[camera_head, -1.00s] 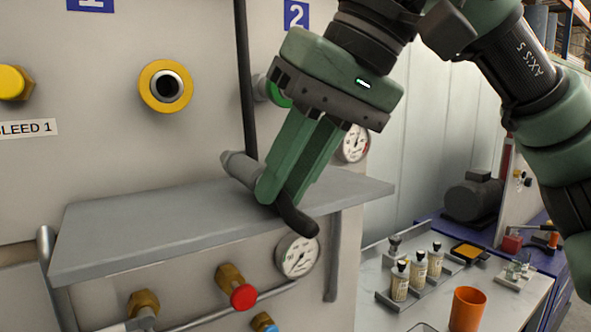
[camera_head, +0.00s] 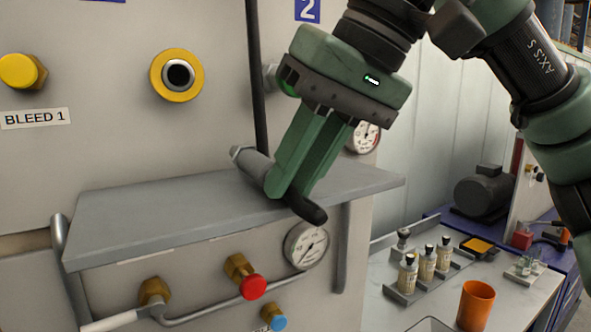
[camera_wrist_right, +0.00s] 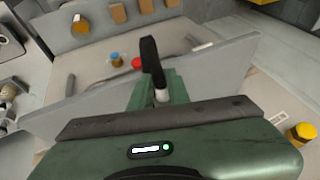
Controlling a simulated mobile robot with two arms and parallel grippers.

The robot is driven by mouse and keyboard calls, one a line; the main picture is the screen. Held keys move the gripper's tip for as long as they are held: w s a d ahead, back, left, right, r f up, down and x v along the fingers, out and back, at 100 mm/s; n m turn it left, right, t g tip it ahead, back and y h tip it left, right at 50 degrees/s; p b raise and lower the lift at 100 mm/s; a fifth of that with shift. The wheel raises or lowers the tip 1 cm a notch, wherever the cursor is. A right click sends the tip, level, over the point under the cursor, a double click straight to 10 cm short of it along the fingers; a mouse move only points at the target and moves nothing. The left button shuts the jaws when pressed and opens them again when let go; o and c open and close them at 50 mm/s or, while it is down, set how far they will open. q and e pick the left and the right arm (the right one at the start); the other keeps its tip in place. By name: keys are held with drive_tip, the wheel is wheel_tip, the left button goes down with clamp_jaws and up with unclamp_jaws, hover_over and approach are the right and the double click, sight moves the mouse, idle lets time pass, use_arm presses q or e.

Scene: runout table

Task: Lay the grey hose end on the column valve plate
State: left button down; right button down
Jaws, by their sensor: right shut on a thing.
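My right gripper (camera_head: 290,193) is shut on the grey hose end, with its fingers pointing down over the right part of the column valve plate. The hose end's grey fitting (camera_head: 251,163) sticks out left of the fingers, and its dark tip (camera_head: 307,208) sticks out at the lower right, by the plate's front edge. The column valve plate (camera_head: 130,220) is a flat grey shelf on the panel. I cannot tell whether the hose end touches it. In the right wrist view, the dark hose part (camera_wrist_right: 152,62) crosses the plate (camera_wrist_right: 75,115). My left gripper is not in view.
A thin black upright line (camera_head: 256,80) runs behind the fitting. A gauge (camera_head: 306,245), a red knob (camera_head: 253,287) and a blue knob (camera_head: 275,318) sit below the plate. Bottles (camera_head: 427,262) and an orange cup (camera_head: 475,304) stand on the right bench. The plate's left part is bare.

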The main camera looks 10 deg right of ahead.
drive_tip(key=shift+f, duration=0.15)
drive_tip(key=c, duration=1.3)
unclamp_jaws()
drive_tip(key=shift+s+a, duration=0.1)
drive_tip(key=shift+a, duration=0.05)
drive_tip(key=shift+f, duration=0.2)
drive_tip(key=v, duration=0.8)
drive_tip(key=shift+r, duration=0.15)
